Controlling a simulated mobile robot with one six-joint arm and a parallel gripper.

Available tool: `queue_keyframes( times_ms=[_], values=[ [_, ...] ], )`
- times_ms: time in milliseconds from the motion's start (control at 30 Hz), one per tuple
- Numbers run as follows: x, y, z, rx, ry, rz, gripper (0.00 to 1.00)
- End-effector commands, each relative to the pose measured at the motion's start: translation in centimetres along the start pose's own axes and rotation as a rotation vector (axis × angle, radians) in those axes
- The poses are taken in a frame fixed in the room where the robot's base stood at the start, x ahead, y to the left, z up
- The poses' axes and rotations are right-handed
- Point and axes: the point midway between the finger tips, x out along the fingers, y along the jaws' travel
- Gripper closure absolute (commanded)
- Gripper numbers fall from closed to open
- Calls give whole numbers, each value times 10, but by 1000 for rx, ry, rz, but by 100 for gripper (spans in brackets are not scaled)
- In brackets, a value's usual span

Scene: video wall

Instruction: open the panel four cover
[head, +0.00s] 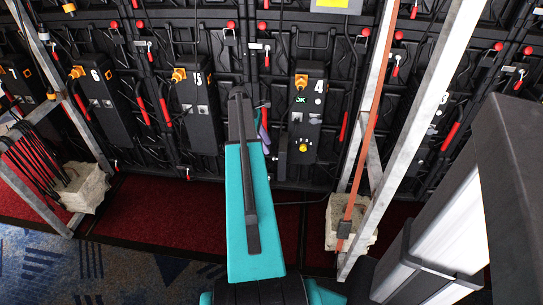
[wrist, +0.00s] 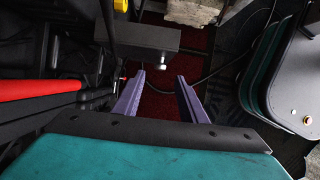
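The panel four cover (head: 308,112) is a black upright box marked 4 on the video wall, right of centre in the head view. An orange connector sits at its top, and a yellow one near its bottom. My gripper (head: 264,124) is just left of this cover, partly hidden behind my teal arm. In the wrist view my gripper (wrist: 159,74) has its two purple fingers spread apart with nothing between them. A dark box (wrist: 145,40) with a silver knob (wrist: 158,68) lies beyond the fingertips; I cannot tell whether it is the same cover.
Covers marked 5 (head: 197,115) and 6 (head: 103,112) stand to the left. Red handles (head: 345,126) line the wall; one red bar (wrist: 40,90) is close on the wrist view's left. A metal truss (head: 413,125) with a stone-like weight (head: 350,222) stands right of cover four.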

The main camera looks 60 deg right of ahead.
Motion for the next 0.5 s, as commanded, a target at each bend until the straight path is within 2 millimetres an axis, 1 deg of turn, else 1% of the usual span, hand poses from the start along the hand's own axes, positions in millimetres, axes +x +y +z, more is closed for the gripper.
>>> queue_keyframes(
  times_ms=[33, 200, 400, 500],
  values=[
    [10, 0, 0, 0, 0, -2, 62],
    [34, 0, 0, 0, 0, -1, 62],
    [57, 0, 0, 0, 0, -1, 62],
    [65, 0, 0, 0, 0, -1, 62]
  ],
)
